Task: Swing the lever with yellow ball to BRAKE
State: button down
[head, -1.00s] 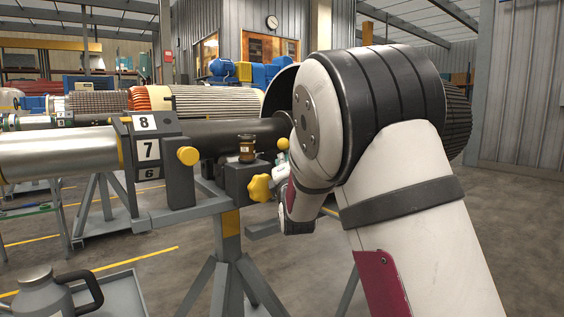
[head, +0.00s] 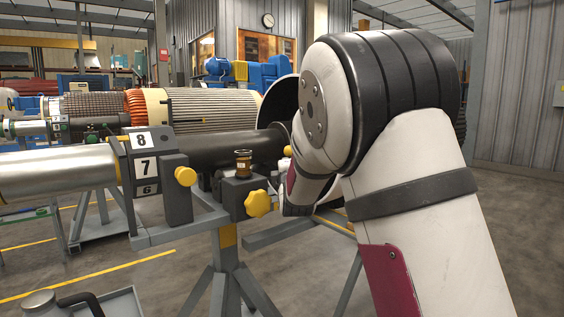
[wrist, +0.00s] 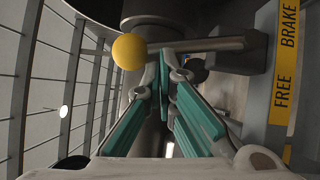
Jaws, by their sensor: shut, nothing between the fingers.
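The lever's yellow ball (wrist: 129,51) is at upper left in the wrist view. Its grey rod (wrist: 195,45) runs right toward a dark pivot block. My gripper (wrist: 161,72) has green fingers brought together at the tips, empty, just below the rod and right of the ball in the picture; whether they touch cannot be told. A yellow label plate (wrist: 285,65) reads BRAKE at its top and FREE lower down. In the head view the ball (head: 288,150) shows small beside my arm, which hides my gripper and most of the lever.
A rotor stand (head: 228,235) carries a dark shaft (head: 235,148). Open floor lies right.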

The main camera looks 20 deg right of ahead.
jog(key=w+d+r+m+g+y+p, duration=0.1)
jog(key=w+d+m+g+y+p, duration=0.1)
jog(key=d+m+p, duration=0.3)
jog(key=shift+w+d+r+m+g+p, duration=0.15)
jog(key=shift+d+r+m+g+p, duration=0.2)
jog(key=shift+d+g, duration=0.55)
jog(key=shift+d+f, duration=0.15)
